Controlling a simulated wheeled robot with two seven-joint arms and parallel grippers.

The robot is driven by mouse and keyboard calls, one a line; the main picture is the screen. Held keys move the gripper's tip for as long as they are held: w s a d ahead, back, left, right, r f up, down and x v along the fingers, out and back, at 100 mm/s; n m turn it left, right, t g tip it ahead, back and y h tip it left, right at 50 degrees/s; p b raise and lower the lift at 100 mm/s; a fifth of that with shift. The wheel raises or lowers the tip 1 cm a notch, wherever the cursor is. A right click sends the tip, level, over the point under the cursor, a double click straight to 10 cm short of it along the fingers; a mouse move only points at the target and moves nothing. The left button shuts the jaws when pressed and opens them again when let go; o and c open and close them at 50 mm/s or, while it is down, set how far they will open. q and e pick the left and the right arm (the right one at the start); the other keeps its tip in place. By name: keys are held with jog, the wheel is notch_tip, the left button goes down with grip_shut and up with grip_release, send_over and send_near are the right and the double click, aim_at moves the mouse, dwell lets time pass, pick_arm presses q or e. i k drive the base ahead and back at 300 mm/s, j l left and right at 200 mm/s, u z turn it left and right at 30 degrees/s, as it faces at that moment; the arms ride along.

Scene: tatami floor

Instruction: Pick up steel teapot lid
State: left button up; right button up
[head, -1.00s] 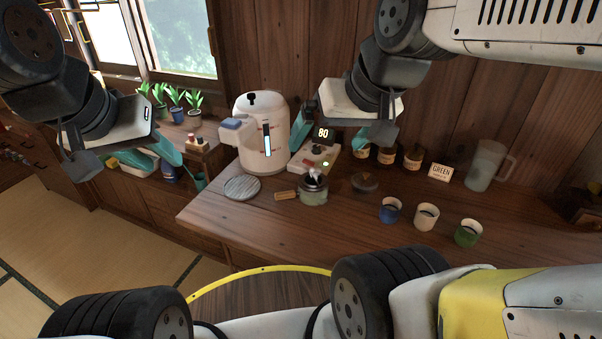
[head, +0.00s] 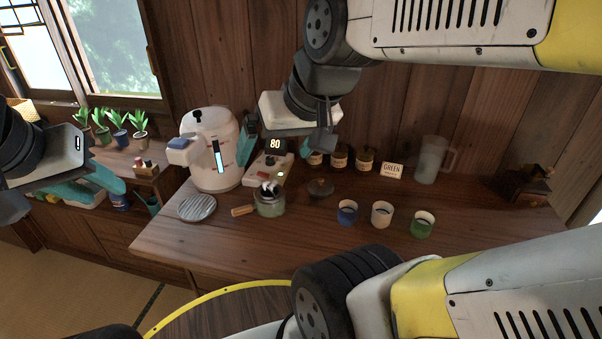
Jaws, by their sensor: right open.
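A small green teapot (head: 271,208) with a wooden side handle (head: 243,211) stands on the wooden counter. A shiny steel piece (head: 269,189), which looks like its lid, sits at its top. A dark round lid-like piece with a knob (head: 320,188) lies on the counter just right of the teapot. My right gripper (head: 284,147) is open with its teal fingers apart and pointing down, above and behind the teapot in the picture. It holds nothing visible. My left gripper (head: 48,197) is at the left edge, away from the counter, partly cut off, its fingers apart.
A white kettle (head: 205,165) and a device reading 80 (head: 268,172) stand behind the teapot. A ribbed round coaster (head: 197,208) lies left. Blue (head: 347,213), white (head: 382,213) and green (head: 422,224) cups stand right. Several jars and a glass pitcher (head: 430,160) line the back.

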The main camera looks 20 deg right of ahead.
aim_at(320, 187)
jog(key=i+z, duration=0.15)
jog(key=z, duration=0.25)
jog(key=i+z, duration=0.1)
jog(key=z, duration=0.25)
